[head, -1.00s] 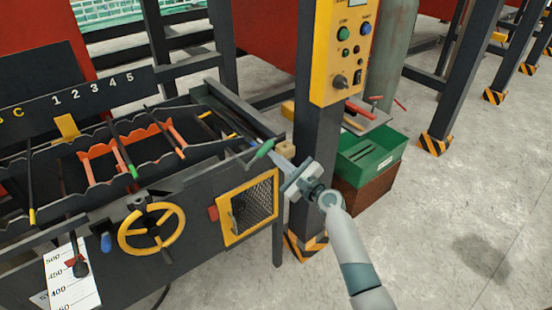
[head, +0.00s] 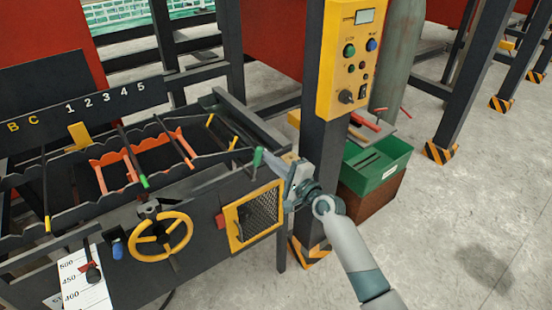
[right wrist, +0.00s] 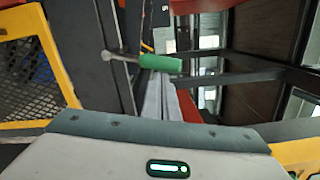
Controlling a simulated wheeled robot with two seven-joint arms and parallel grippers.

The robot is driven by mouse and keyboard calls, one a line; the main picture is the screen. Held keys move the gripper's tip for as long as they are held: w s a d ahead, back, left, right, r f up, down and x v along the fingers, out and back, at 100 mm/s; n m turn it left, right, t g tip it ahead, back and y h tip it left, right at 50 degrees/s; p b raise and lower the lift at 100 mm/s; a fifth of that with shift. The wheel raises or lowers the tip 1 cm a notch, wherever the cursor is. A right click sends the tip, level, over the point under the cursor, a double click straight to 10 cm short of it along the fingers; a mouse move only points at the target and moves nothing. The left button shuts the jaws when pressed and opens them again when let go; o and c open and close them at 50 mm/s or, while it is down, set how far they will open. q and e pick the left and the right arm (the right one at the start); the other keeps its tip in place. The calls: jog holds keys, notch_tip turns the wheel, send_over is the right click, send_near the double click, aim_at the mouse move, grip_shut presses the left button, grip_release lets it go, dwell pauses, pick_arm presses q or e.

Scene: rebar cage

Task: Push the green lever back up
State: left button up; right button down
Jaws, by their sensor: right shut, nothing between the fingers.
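The green lever (head: 257,158) is on the right end of the dark machine frame, above the yellow mesh panel. Its handle stands close to upright in the head view. In the right wrist view the green handle (right wrist: 160,64) lies across the picture on a grey metal shaft, just beyond my fingertips. My right gripper (head: 270,163) is shut and empty, with its tips right at the handle's right side. The fingers (right wrist: 158,88) seem to meet the handle, but exact contact is hard to tell. My left gripper is not in view.
A yellow control box (head: 348,65) on a dark post (head: 322,165) stands close behind my right gripper. A yellow handwheel (head: 160,238) and the mesh panel (head: 253,218) are on the machine's front. A green crate (head: 378,165) stands right of the post. Open floor lies further right.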

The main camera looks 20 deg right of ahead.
aim_at(255, 165)
jog(key=a+n+p, duration=0.1)
jog(key=n, duration=0.1)
jog(key=s+a+r+n+p, duration=0.1)
jog(key=a+n, duration=0.1)
jog(key=a+n+p, duration=0.1)
jog(key=n, duration=0.1)
jog(key=shift+s+a+r, duration=0.25)
jog(key=shift+s+a, duration=0.05)
jog(key=shift+s, duration=0.05)
jog(key=shift+s+a+f+n+h, duration=0.15)
jog(key=shift+a+n+h, duration=0.15)
jog(key=shift+n, duration=0.4)
